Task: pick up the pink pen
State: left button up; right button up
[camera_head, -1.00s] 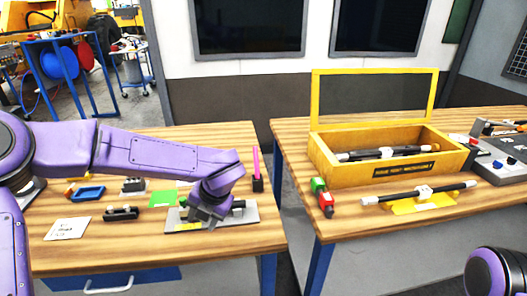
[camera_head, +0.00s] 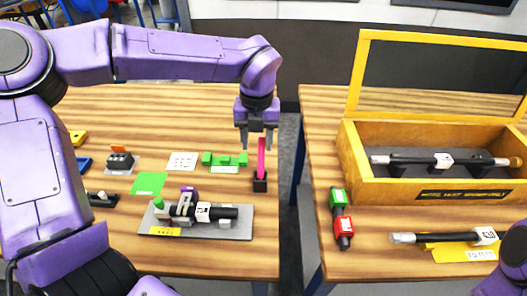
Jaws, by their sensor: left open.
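The pink pen (camera_head: 261,157) stands upright in a small black holder (camera_head: 260,182) near the right edge of the left table. My left gripper (camera_head: 257,142) is open and points down, right above the pen. Its fingertips are level with the pen's upper end, which shows between or just behind them; I cannot tell which. The pen does not appear gripped. My right gripper is not in view; only a purple part of my right arm shows at the lower right.
A grey plate (camera_head: 243,225) with a black-and-white assembly lies in front of the holder. A green part (camera_head: 224,159) lies left of it. A gap separates the left table from the right table, which bears a yellow box (camera_head: 355,170) and a green-and-red piece (camera_head: 341,215).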

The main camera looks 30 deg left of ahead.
aim_at(261, 154)
pick_arm(q)
jog(key=f, duration=0.2)
jog(key=f+p, duration=0.1)
jog(key=f, duration=0.1)
jog(key=w+f, duration=0.1)
jog(key=f, duration=0.1)
jog(key=shift+d+f+p, duration=0.25)
jog(key=shift+d+p, duration=0.1)
jog(key=shift+p, duration=0.05)
jog(key=shift+s+f, duration=0.1)
jog(key=shift+f, duration=0.05)
jog(key=shift+s, duration=0.15)
grip_shut()
